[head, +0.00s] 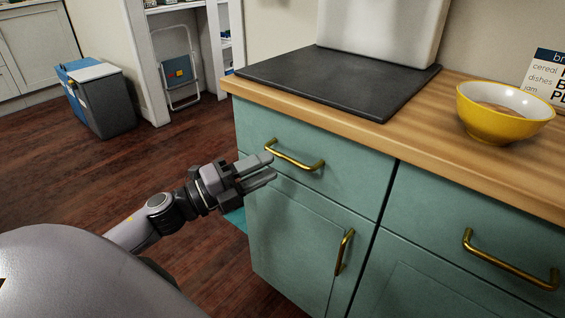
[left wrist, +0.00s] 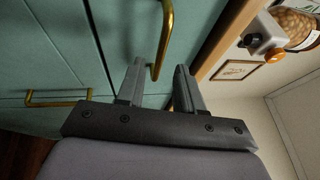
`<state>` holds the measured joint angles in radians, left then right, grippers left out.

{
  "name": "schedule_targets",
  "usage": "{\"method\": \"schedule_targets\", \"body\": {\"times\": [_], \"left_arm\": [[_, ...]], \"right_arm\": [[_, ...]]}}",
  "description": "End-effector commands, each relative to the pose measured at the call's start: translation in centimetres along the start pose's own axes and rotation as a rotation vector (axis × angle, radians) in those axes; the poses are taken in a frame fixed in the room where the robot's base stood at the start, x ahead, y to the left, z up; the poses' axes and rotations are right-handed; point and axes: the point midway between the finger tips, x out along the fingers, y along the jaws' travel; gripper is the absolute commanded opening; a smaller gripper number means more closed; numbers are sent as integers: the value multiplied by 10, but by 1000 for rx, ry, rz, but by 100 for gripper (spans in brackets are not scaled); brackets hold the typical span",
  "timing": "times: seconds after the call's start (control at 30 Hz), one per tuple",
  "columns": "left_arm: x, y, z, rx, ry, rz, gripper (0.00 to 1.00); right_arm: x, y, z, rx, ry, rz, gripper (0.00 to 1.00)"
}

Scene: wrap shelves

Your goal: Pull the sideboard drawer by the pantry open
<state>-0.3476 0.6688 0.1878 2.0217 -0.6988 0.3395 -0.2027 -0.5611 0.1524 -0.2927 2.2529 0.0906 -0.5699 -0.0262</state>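The sideboard's upper left drawer (head: 345,177) has a teal front and a brass bar handle (head: 294,156). It looks closed, flush with the front around it. My left gripper (head: 273,168) is at the left end of this handle, with its two fingers apart. In the left wrist view the fingers (left wrist: 158,88) are open, and the end of the brass handle (left wrist: 165,40) shows between and just beyond their tips. I cannot tell whether they touch it. My right gripper is in neither view.
A door with an upright handle (head: 344,251) is below; another drawer handle (head: 510,262) is to the right. The wooden worktop (head: 440,135) holds a dark board (head: 340,82) and yellow bowl (head: 504,112). Bins (head: 103,100) and a folding stool (head: 178,72) stand beyond open floor.

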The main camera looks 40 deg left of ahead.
Motion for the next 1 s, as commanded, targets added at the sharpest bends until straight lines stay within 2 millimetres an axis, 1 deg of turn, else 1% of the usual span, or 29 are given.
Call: {"method": "schedule_targets", "body": {"times": [0.1,0.33,0.5,0.77,0.8,0.9,1.0], "left_arm": [[15,0,0,2,1,-2,36],[35,0,0,-1,-1,-1,36],[41,0,0,-2,-1,0,36],[41,1,0,-2,-1,1,36],[41,1,0,-2,-1,1,30],[41,1,0,-2,-1,1,0],[41,1,0,-2,-1,1,0]], "right_arm": [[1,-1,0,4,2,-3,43],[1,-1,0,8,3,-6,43],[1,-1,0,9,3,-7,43],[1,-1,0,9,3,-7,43],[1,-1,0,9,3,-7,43],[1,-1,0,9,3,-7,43],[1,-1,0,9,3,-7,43]]}}
